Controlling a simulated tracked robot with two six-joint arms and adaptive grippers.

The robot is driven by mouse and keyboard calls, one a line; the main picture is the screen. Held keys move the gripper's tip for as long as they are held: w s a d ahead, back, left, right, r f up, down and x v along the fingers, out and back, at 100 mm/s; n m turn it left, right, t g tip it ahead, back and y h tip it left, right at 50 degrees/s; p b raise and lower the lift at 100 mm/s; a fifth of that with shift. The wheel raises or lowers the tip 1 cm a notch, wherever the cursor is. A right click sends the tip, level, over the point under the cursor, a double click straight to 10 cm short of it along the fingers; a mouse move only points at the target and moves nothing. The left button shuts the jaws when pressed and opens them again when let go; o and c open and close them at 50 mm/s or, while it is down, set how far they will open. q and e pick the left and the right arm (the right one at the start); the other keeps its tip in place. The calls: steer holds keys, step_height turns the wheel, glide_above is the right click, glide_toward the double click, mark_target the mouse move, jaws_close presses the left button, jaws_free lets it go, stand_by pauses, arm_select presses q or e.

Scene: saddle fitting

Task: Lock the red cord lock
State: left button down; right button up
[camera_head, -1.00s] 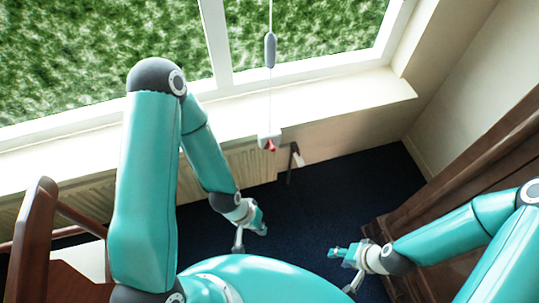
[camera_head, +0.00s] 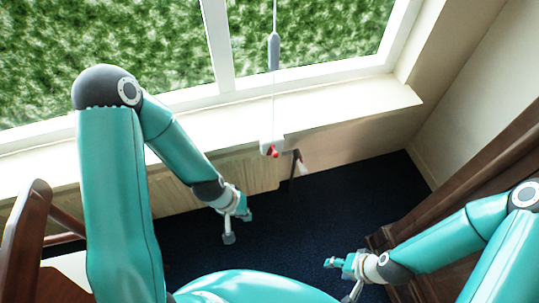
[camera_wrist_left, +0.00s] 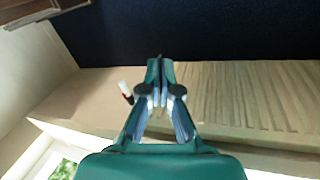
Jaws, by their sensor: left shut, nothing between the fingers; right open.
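The cord lock, a small white block (camera_head: 267,147) with a red lever (camera_head: 274,153), sits at the window sill's front edge in the head view. A thin cord with a grey pull (camera_head: 274,51) runs above it. My left gripper (camera_head: 246,212) is shut and empty, below and left of the lock, clearly apart from it. Its shut fingers also show in the left wrist view (camera_wrist_left: 158,90). A small white piece with red and dark ends (camera_wrist_left: 126,92) is left of them there; I cannot tell what it is. My right gripper (camera_head: 336,262) is open, over the floor, lower right.
A radiator (camera_head: 245,174) is under the sill. A white-ended fitting (camera_head: 302,163) on a dark pipe is right of and below the lock. A wooden chair (camera_head: 25,230) stands at left, a brown wooden cabinet (camera_head: 440,210) at right. Dark blue floor (camera_head: 310,215) is open between.

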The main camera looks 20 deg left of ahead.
mark_target(273, 151)
arm_select(q)
steer(key=w+a+r+n+t+h+b, duration=0.1)
steer(key=w+a+r+n+t+b, duration=0.1)
steer(key=w+r, duration=0.5)
steer(key=w+a+r+n+t+b, duration=0.2)
steer(key=w+a+r+t+b, duration=0.2)
steer(key=w+a+r+b, duration=0.1)
step_height(273, 151, up, 2)
steer(key=w+b, duration=0.1)
steer(key=w, duration=0.1)
steer(key=shift+w+r+h, duration=0.2)
steer(key=shift+w+h, duration=0.15)
steer(key=shift+h, duration=0.05)
arm_select(e)
step_height(273, 151, down, 10)
steer(key=shift+f, duration=0.2)
arm_select(q)
steer(key=shift+d, duration=0.1)
